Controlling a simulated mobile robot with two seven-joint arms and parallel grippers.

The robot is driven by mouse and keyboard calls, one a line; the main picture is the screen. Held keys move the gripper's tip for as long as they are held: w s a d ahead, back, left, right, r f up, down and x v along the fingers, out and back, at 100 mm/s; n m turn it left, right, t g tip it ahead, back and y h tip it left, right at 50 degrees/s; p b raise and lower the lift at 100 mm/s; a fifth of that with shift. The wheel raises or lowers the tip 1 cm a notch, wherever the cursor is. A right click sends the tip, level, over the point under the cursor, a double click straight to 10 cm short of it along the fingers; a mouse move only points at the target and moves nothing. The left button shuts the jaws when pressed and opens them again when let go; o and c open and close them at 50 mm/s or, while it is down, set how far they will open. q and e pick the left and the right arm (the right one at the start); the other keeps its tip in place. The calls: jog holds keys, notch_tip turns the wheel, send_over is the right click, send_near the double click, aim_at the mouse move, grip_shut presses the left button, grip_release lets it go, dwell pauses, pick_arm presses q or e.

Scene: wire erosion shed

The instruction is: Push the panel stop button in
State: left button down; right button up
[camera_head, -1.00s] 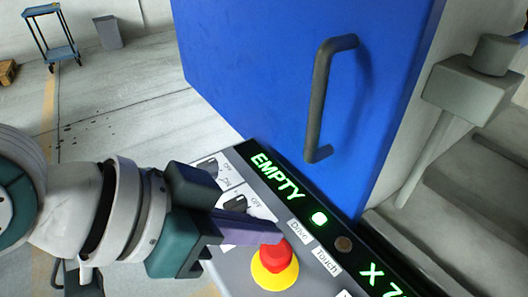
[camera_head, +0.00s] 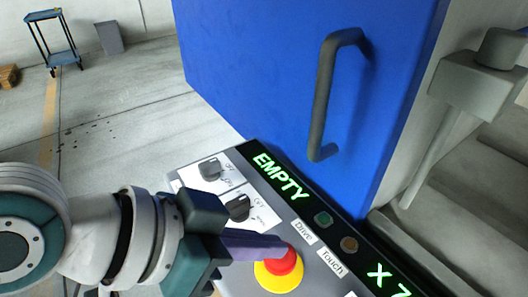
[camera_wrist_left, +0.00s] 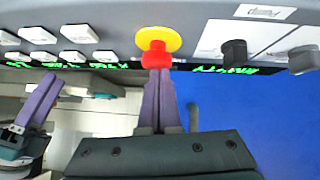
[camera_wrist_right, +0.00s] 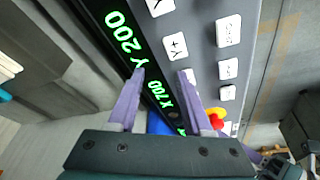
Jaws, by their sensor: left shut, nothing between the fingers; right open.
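The panel stop button (camera_head: 289,264) is a red knob on a yellow ring, on the grey control panel (camera_head: 240,288). It also shows in the left wrist view (camera_wrist_left: 156,56) and, partly hidden, in the right wrist view (camera_wrist_right: 217,115). My left gripper (camera_head: 280,251) is shut and empty, its purple fingertips at the red knob and appearing to touch it. In the left wrist view the shut fingers (camera_wrist_left: 160,76) point straight at the knob. I cannot tell how far the knob is pressed. My right gripper (camera_wrist_right: 162,76) is open over the panel's display edge.
A green display strip (camera_head: 280,178) and white keys (camera_wrist_right: 228,31) share the panel. A blue door (camera_head: 270,80) with a dark handle (camera_head: 321,105) stands behind. Open floor lies left.

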pick_arm(q)
jog(key=shift+s+a+f+y, duration=0.15)
jog(key=shift+f, duration=0.25)
jog(key=shift+s+a+f+y, duration=0.15)
jog(key=shift+f, duration=0.2)
pick_arm(e)
jog(key=shift+f, duration=0.1)
pick_arm(q)
jog(key=s+a+r+p, duration=0.1)
jog(key=a+r+p, duration=0.2)
jog(key=r, duration=0.3)
jog(key=s+a+r+p, duration=0.1)
jog(key=a+r+p, duration=0.2)
jog(key=r, duration=0.3)
jog(key=shift+s+r, duration=0.15)
jog(key=shift+s, duration=0.1)
pick_arm(e)
notch_tip(320, 180, up, 6)
jog(key=shift+a+r, duration=0.25)
jog(key=shift+a, duration=0.05)
pick_arm(q)
jog(key=shift+r, duration=0.1)
pick_arm(e)
jog(key=shift+r, duration=0.1)
